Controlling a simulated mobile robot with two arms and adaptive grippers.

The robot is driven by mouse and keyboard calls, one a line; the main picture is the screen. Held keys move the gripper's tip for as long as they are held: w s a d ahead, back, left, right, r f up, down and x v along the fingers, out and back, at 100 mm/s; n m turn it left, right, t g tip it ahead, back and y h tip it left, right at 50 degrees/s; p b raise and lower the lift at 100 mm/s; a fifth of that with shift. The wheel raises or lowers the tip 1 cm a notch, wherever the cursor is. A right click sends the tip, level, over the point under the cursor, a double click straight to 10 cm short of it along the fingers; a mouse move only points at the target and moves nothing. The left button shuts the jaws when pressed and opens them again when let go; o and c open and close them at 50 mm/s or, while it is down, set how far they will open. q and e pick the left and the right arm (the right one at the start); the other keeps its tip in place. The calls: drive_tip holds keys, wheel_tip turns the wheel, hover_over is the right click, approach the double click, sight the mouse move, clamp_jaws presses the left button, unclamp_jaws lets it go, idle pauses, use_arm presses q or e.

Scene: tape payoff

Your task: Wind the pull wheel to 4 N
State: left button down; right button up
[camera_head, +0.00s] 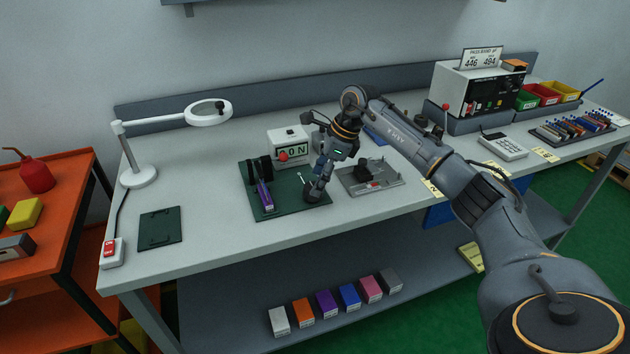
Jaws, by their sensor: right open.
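A dark green base plate (283,212) lies on the bench with a small tape payoff rig on it. A purple tape spool or box (264,195) stands in dark holders at its left. A force gauge box (289,146) behind it shows a reading ending in "0 N" and has a red knob. A dark round part (311,195), seemingly the pull wheel, is at the plate's right. My right gripper (320,180) points down at this wheel from above, open. It partly hides the wheel, and I cannot tell whether the fingers touch it. My left gripper is out of view.
A grey tray (386,186) with small parts lies right of the plate. A ring-magnifier lamp (209,115) and a flat dark mat (160,229) are at left. A large instrument (465,90) stands back right. The bench front is clear.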

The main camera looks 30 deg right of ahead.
drive_tip(key=shift+w+a+f, duration=0.1)
drive_tip(key=shift+a+f, duration=0.1)
drive_tip(key=shift+f, duration=0.35)
drive_tip(key=shift+w+a+f, duration=0.1)
drive_tip(key=shift+f, duration=0.15)
drive_tip(key=shift+w+f, duration=0.1)
drive_tip(key=shift+f, duration=0.1)
drive_tip(key=shift+c, duration=1.3)
drive_tip(key=c, duration=0.9)
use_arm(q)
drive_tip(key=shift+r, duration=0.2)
